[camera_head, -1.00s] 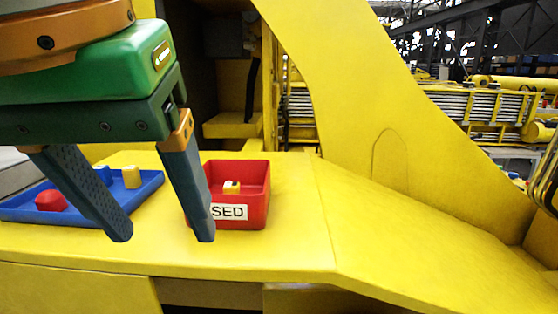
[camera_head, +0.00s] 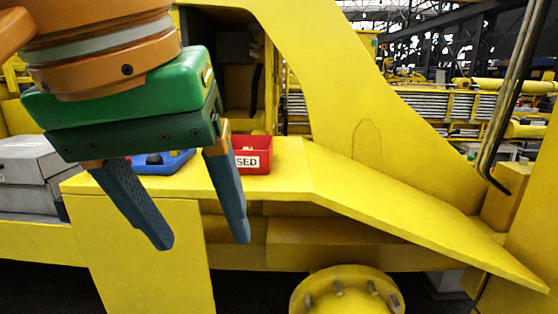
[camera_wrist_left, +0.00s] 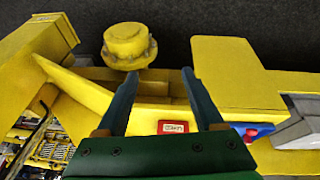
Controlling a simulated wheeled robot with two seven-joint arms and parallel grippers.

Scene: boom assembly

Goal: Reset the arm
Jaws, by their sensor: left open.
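My left gripper (camera_head: 210,243) hangs in the left half of the head view, fingers pointing down, spread apart with nothing between them. It is in front of the yellow ledge's near edge and covers part of a blue tray (camera_head: 172,162) and a red bin (camera_head: 257,155) marked "SED". In the left wrist view the open fingers (camera_wrist_left: 160,80) point up the picture, with the red bin (camera_wrist_left: 172,127) beyond the palm. My right gripper shows in neither view.
The yellow ledge (camera_head: 290,180) slopes down to the right and is clear there. A yellow round flange with bolts (camera_head: 340,285) sits low in front; it also shows in the wrist view (camera_wrist_left: 128,45). Grey boxes (camera_head: 30,165) stand at the left. Dark pipes (camera_head: 510,100) rise at the right.

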